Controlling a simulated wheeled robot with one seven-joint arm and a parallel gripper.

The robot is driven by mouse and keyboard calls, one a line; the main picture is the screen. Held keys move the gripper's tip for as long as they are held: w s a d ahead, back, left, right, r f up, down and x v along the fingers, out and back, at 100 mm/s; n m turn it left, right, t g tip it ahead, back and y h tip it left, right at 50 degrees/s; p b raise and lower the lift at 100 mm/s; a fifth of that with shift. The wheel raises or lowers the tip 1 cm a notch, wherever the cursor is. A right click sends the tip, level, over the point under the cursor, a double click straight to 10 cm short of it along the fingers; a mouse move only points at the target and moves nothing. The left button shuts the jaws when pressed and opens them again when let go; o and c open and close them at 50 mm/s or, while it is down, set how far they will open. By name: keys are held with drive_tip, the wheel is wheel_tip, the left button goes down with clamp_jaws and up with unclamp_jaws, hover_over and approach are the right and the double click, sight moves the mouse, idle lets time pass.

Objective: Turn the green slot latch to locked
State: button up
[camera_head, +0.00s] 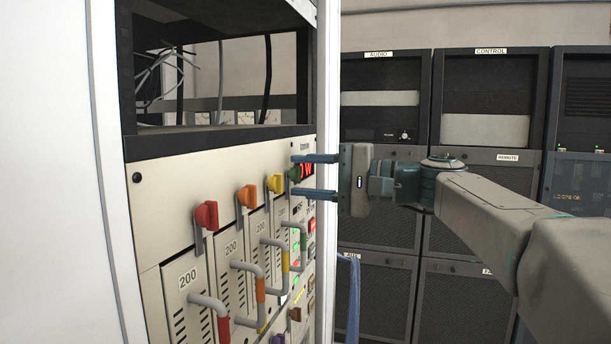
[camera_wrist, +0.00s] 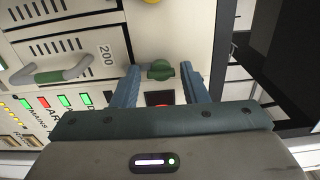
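The green slot latch (camera_wrist: 160,71) shows in the wrist view at the top of a light panel, beside a printed "200". In the head view the green latch (camera_head: 294,173) is small and partly hidden near my fingertips. My gripper (camera_head: 293,176) is open, its two blue fingers reaching left to the panel, one above the other. In the wrist view my gripper (camera_wrist: 160,67) has one finger on each side of the latch, with a visible gap on both sides. I cannot tell how deep the latch sits between the fingers.
Red (camera_head: 206,215), orange (camera_head: 247,196) and yellow (camera_head: 275,183) latches line the same panel, above grey slot handles. A handle with a green band (camera_wrist: 57,74) is near the green latch. Dark racks (camera_head: 384,200) stand behind my arm. An open rack bay (camera_head: 215,131) with cables is above.

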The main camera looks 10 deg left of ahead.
drive_tip(key=shift+o, duration=0.2)
drive_tip(key=shift+d, duration=0.1)
drive_tip(key=s+d+b, duration=0.1)
drive_tip(key=d+b, duration=0.2)
drive_tip(key=d, duration=1)
drive_tip(key=shift+d, duration=0.35)
drive_tip(key=s+d+f+m+t+h, duration=0.15)
drive_tip(key=s+f+h, duration=0.3)
drive_tip(key=f, duration=0.75)
drive_tip(key=s+d+f+m+t+h, duration=0.1)
drive_tip(key=s+d+f+h, duration=0.3)
drive_tip(key=f, duration=0.7)
drive_tip(key=s+d+f+n+h, duration=0.2)
drive_tip(key=s+d+f+h, duration=0.2)
drive_tip(key=f, duration=0.5)
drive_tip(key=s+d+f+n+h, duration=0.1)
drive_tip(key=s+d+f+h, duration=0.4)
drive_tip(key=f, duration=0.4)
drive_tip(key=shift+s+d+f+n+g, duration=0.15)
drive_tip(key=shift+s+d+n+g, duration=0.25)
drive_tip(key=shift+s, duration=0.45)
drive_tip(key=shift+h, duration=0.25)
drive_tip(key=shift+c, duration=1.4)
